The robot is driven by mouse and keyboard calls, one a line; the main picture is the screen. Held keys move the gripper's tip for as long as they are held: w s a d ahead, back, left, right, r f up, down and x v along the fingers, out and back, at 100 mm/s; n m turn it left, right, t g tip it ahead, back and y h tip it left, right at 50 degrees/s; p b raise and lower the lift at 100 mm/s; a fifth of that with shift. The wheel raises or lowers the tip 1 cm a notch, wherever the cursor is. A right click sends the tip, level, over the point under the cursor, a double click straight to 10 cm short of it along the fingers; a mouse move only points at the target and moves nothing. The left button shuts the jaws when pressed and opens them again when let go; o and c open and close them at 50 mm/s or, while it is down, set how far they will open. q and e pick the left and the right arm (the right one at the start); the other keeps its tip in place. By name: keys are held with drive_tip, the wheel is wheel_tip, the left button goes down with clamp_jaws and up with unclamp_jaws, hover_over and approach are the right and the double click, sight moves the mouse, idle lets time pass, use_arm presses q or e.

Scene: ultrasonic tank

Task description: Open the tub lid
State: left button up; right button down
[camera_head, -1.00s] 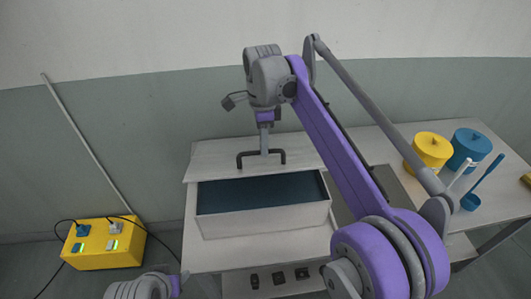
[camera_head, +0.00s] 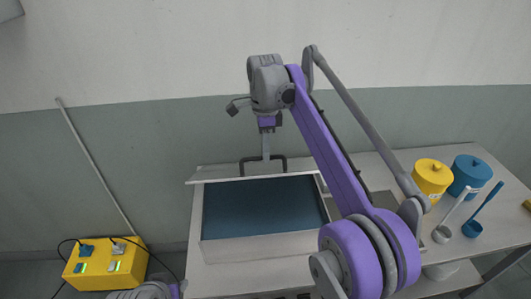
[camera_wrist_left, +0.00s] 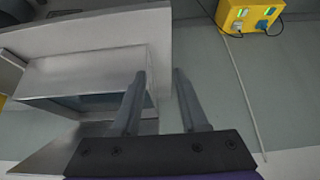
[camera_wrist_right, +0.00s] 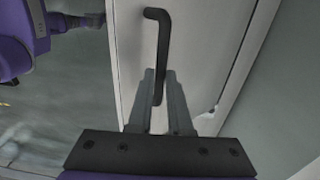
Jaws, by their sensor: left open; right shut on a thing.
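The tub (camera_head: 260,247) is a pale box with a dark blue interior, uncovered towards me in the head view. Its pale lid (camera_head: 222,174) shows as a narrow strip at the tub's back edge, strongly foreshortened. The black bar handle (camera_head: 243,166) stands up from the lid. My right gripper (camera_head: 266,158) is shut on the handle; the right wrist view shows the fingers at the bar, over the pale lid panel (camera_wrist_right: 200,50). My left gripper (camera_wrist_left: 155,75) is open and empty in the left wrist view, with the tub beside it. Its fingers are hidden in the head view.
A yellow power box (camera_head: 105,263) with cables stands at the left. A yellow pot (camera_head: 432,180), a blue pot (camera_head: 470,175) and ladle-like tools (camera_head: 472,229) stand on the table's right side. A wall is behind the table.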

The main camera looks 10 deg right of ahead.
use_arm(q)
drive_tip(key=shift+d+m, duration=0.15)
drive_tip(key=shift+m, duration=0.15)
drive_tip(key=shift+c, duration=1.2)
drive_tip(key=shift+w+d+m, duration=0.2)
drive_tip(key=shift+m, duration=0.5)
drive_tip(key=shift+c, duration=1.1)
drive_tip(key=d+m, duration=0.1)
drive_tip(key=m, duration=0.2)
drive_tip(key=w+d+r+m, duration=0.1)
drive_tip(key=m, duration=0.2)
drive_tip(key=w+d+m+y, duration=0.1)
drive_tip(key=m, duration=0.2)
drive_tip(key=shift+w+d+r+t, duration=0.15)
drive_tip(key=shift+d+r+t, duration=0.05)
drive_tip(key=shift+r+t, duration=0.1)
clamp_jaws()
drive_tip(key=w+d+r+m+t, duration=0.1)
drive_tip(key=d+r+m+t, duration=0.15)
drive_tip(key=d+m, duration=0.45)
drive_tip(key=w+d+r+m+t+h, duration=0.15)
drive_tip(key=d+r+m, duration=0.3)
drive_tip(key=m, duration=0.55)
drive_tip(key=d+r+m+t+y, duration=0.1)
drive_tip(key=d+r+m+t, duration=0.2)
drive_tip(key=d+m, duration=0.4)
drive_tip(key=w+a+m, duration=0.1)
drive_tip(key=w, duration=1.1)
